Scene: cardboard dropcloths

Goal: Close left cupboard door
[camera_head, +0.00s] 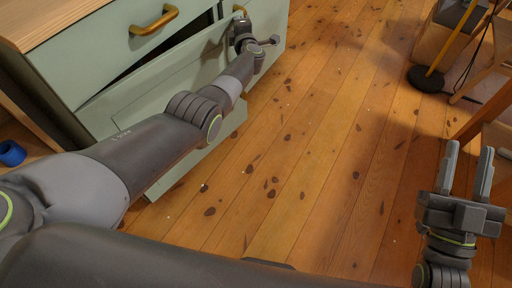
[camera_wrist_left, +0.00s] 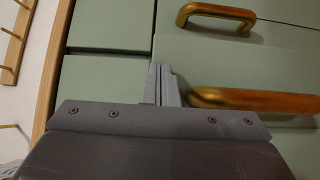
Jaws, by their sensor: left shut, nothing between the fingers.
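The pale green cupboard door (camera_head: 125,108) stands out from the front of the cupboard in the head view, with a dark gap along its top edge. My left arm reaches across it, hiding much of it. My left gripper (camera_wrist_left: 163,82) is shut and empty in the left wrist view, close to a green front and just left of a brass handle (camera_wrist_left: 255,99). I cannot tell whether its fingertips touch the front. A brass handle also shows beside the left wrist in the head view (camera_head: 240,10). My right gripper (camera_head: 466,165) is open and empty over the floor.
A green drawer front with a brass handle (camera_head: 153,20) is above the door, under a wooden top (camera_head: 45,18). A blue object (camera_head: 12,153) lies at far left. The plank floor (camera_head: 320,130) is clear in the middle. Wooden furniture stands at the right.

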